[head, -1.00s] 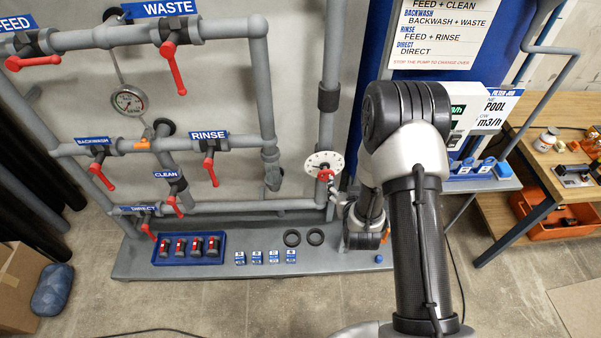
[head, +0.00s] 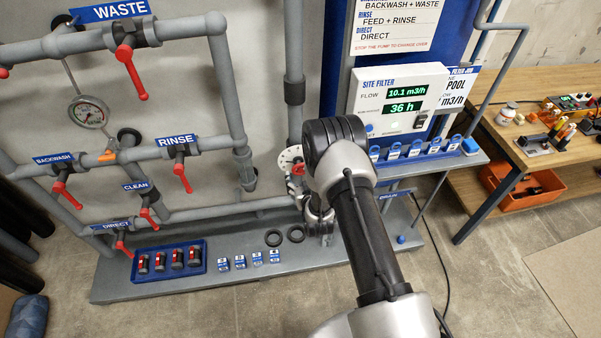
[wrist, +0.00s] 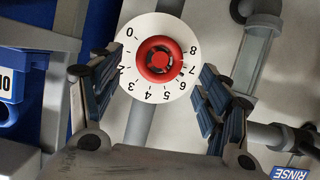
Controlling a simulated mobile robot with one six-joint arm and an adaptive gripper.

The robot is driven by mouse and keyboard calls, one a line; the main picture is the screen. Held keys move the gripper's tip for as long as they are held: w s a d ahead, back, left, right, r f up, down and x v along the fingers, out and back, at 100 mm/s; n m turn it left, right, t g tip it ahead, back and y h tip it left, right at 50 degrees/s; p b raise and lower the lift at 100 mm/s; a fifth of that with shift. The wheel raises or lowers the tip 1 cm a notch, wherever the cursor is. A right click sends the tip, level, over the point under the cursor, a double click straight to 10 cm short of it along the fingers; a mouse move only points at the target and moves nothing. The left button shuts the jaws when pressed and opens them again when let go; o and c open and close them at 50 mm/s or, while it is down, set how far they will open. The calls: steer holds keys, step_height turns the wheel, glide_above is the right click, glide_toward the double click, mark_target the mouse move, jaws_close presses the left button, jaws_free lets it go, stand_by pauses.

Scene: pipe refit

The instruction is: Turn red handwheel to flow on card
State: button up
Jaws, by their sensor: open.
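The red handwheel (wrist: 159,60) sits on a white dial marked 0 to 8 in the wrist view. In the head view the dial (head: 290,158) is partly covered by my gripper (head: 305,190). In the wrist view my gripper (wrist: 160,88) is open, with one blue-padded finger on each side of the dial and nothing between them. I cannot tell whether it touches the wheel. The site filter display (head: 405,92) reads FLOW 10.1 m3/h and 36 h.
Pipes with red lever valves, including RINSE (head: 180,172) and WASTE (head: 128,62), fill the left. A blue tray (head: 168,262) of parts, several blue tags and black rings (head: 284,236) lie on the grey plinth. A wooden bench (head: 520,140) with tools stands at the right.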

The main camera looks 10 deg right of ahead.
mark_target(301, 171)
steer(key=b+x, duration=0.1)
steer(key=x, duration=0.4)
steer(key=shift+w+f, duration=0.15)
steer(key=shift+w, duration=0.25)
steer(key=shift+c, duration=0.3)
steer(key=c, duration=1)
steer(key=m+y+b, duration=0.2)
steer(key=m+b, duration=0.1)
steer(key=shift+d+f, duration=0.15)
steer(key=shift+m+t+y+b, duration=0.3)
steer(key=shift+m+y+b, duration=0.8)
steer(key=shift+m+b, duration=0.55)
